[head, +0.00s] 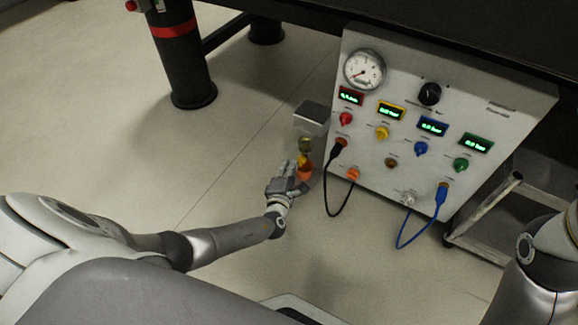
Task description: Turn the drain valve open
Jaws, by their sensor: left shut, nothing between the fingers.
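A grey box (313,117) is mounted on the left side of the white instrument panel. Below it are a brass-coloured round fitting (306,145) and a small yellow and orange-red part (305,172), which looks like the drain valve with its handle. My left gripper (291,169) is shut and empty, right at this part on its left side. The fingers partly cover it, so I cannot tell whether they touch it or how the handle is turned. My right arm shows at the lower right edge; its gripper is out of view.
The white panel (370,120) carries a round gauge (364,70), several lit displays and coloured knobs. A black cable (331,190) and a blue cable (420,230) hang from its front. A dark table leg (182,65) stands at upper left. Floor between is clear.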

